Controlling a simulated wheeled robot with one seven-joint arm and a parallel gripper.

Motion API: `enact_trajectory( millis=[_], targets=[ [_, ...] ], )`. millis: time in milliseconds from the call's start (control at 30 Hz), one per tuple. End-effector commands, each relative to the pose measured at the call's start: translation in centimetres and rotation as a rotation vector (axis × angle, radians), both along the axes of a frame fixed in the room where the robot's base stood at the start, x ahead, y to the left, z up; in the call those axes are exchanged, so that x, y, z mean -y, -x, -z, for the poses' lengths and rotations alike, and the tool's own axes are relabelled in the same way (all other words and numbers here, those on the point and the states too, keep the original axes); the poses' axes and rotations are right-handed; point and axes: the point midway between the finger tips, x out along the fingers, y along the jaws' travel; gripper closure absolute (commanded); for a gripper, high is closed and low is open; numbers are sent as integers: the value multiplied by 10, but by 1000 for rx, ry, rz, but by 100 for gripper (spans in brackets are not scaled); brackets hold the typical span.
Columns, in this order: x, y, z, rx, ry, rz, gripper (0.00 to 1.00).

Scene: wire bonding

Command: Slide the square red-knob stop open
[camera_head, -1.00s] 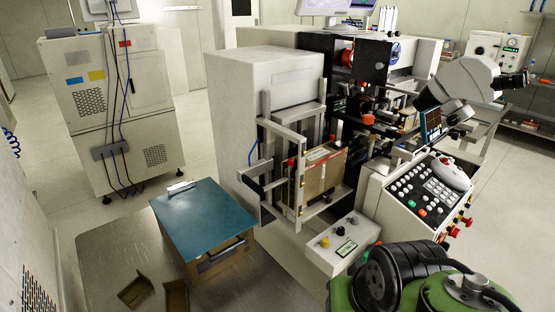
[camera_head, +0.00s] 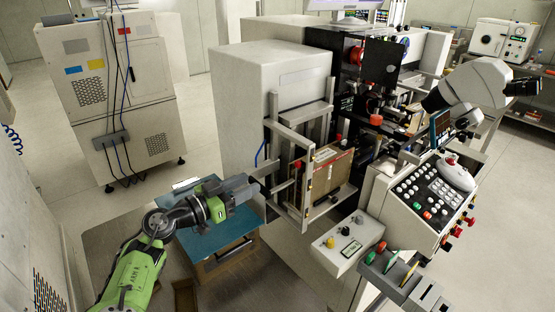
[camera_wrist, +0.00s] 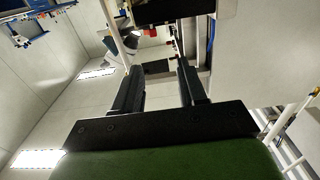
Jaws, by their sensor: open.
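Two small red knobs show on the metal magazine frame (camera_head: 273,125) in the head view: one on the left of the brown box (camera_head: 299,164), the other near its top right (camera_head: 338,138). I cannot tell the knobs' shape or which one is the square stop. My gripper (camera_head: 257,189) is at the left of the frame, pointing right towards it. I cannot tell whether it touches the frame. In the wrist view my gripper (camera_wrist: 158,72) is open, its dark fingers apart with nothing clearly between them. A small red part (camera_wrist: 153,31) shows beyond the fingertips.
The brown box (camera_head: 328,178) stands inside the frame, against the pale machine housing (camera_head: 250,85). A blue-topped bench (camera_head: 205,245) lies below my arm. A small control box (camera_head: 345,244) and a keypad panel (camera_head: 430,195) stand to the right. Floor is open at the left.

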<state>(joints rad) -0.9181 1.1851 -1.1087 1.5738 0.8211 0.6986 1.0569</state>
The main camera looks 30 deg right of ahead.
Motion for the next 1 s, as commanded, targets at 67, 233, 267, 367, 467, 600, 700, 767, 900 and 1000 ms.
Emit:
enact_trajectory(
  millis=[67, 233, 267, 367, 467, 600, 700, 767, 900, 1000],
  targets=[
    [15, 0, 1, 1, -2, 8, 58],
    [57, -5, 3, -1, -4, 9, 58],
    [64, -6, 3, -3, -5, 11, 58],
    [90, -10, 3, -3, -5, 9, 58],
    [114, -13, 3, -3, -6, 9, 58],
    [140, -17, 2, -4, -5, 8, 58],
    [149, -19, 2, -5, -5, 6, 58],
    [152, -20, 2, -6, -6, 5, 58],
    [153, -20, 2, -6, -6, 5, 58],
    [153, -20, 2, -6, -6, 5, 60]
  ],
)
